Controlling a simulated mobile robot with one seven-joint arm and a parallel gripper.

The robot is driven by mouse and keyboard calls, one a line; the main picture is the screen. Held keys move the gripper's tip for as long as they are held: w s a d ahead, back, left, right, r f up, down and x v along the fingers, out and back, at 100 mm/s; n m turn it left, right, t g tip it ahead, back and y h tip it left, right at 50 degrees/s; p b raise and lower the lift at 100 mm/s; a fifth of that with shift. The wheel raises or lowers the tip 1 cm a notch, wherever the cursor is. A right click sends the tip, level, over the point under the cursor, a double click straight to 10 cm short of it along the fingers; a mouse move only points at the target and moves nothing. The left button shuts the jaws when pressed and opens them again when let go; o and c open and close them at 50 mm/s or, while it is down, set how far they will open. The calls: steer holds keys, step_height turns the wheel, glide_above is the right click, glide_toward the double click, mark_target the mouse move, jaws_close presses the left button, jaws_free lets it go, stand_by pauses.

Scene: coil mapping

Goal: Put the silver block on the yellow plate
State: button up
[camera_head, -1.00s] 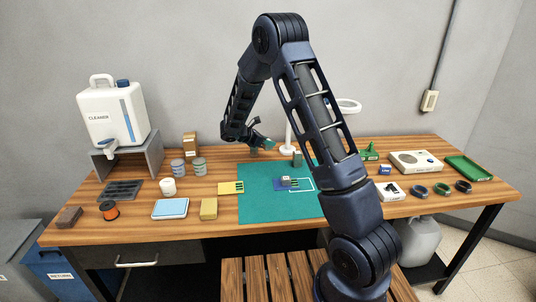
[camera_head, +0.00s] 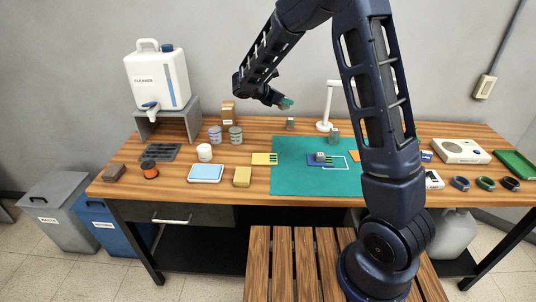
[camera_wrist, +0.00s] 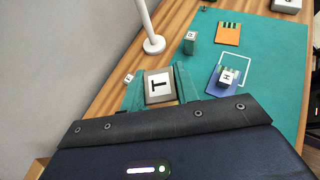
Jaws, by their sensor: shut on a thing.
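My gripper (camera_head: 287,103) is raised above the back of the table. In the wrist view its two green fingers (camera_wrist: 160,88) are shut on a silver-grey block (camera_wrist: 161,99) with a white top marked T. I cannot find the plate in the wrist view.
A blue plate (camera_wrist: 214,83) bears a block marked H (camera_wrist: 227,77). A white stand (camera_head: 323,126) rises right of my gripper. A yellow block (camera_head: 242,177) lies left of the mat.

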steer(key=n+t+y, duration=0.1)
steer(key=n+t, duration=0.1)
glide_above(265, 158)
steer(key=shift+y, duration=0.3)
step_height(265, 158, down, 20)
steer(key=shift+r, duration=0.2)
steer(key=o, duration=0.6)
steer(key=shift+f, duration=0.15)
steer(key=o, duration=0.5)
